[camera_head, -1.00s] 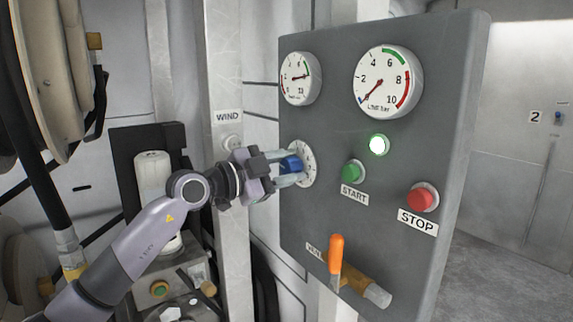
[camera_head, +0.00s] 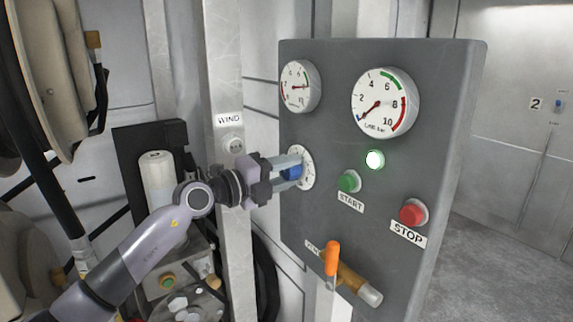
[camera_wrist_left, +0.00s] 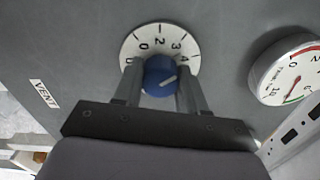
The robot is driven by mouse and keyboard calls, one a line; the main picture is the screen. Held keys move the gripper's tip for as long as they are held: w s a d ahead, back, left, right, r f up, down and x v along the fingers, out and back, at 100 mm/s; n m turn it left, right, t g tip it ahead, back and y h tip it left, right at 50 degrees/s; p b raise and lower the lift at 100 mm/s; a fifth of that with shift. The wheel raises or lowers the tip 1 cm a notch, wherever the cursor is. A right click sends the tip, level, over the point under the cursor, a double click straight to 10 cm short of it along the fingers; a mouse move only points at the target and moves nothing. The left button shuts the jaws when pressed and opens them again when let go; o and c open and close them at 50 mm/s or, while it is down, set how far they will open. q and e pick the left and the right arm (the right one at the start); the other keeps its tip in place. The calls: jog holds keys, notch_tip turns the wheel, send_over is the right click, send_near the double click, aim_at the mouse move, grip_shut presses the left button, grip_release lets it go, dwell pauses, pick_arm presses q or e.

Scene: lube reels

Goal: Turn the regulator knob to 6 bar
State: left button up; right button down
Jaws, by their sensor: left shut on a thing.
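The blue regulator knob (camera_head: 292,171) sits on a round white dial (camera_head: 307,167) on the left side of the grey panel (camera_head: 330,210). My left gripper (camera_head: 290,173) reaches it from the left, with one finger above and one below. In the left wrist view the fingers are shut on the sides of the blue knob (camera_wrist_left: 159,76). Its white mark points right and slightly up, close to the 4 on the dial (camera_wrist_left: 160,38); the fingers hide the dial's lower part. The small gauge (camera_head: 300,86) above has its needle pointing right; I cannot read its value exactly. My right gripper is out of view.
The large gauge (camera_head: 384,103), a lit lamp (camera_head: 375,160), green START button (camera_head: 349,181) and red STOP button (camera_head: 413,212) are right of the knob. An orange-handled valve (camera_head: 333,258) projects below. A metal post (camera_head: 228,75) stands behind my left wrist.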

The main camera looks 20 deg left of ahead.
pick_arm(q)
jog(key=m, duration=0.4)
jog(key=shift+m+p, duration=0.3)
jog(key=shift+p, duration=0.1)
jog(key=m, duration=0.3)
jog(key=shift+m, duration=0.4)
jog(key=m+b, duration=0.2)
jog(key=m, duration=0.3)
jog(key=shift+f, duration=0.15)
jog(key=shift+m+b, duration=0.6)
jog(key=shift+m, duration=0.6)
jog(key=shift+m+b, duration=0.3)
jog(key=shift+m, duration=0.4)
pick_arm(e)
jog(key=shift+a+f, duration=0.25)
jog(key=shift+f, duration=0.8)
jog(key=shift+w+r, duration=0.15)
pick_arm(q)
jog(key=o, duration=1.1)
jog(key=shift+c, duration=0.2)
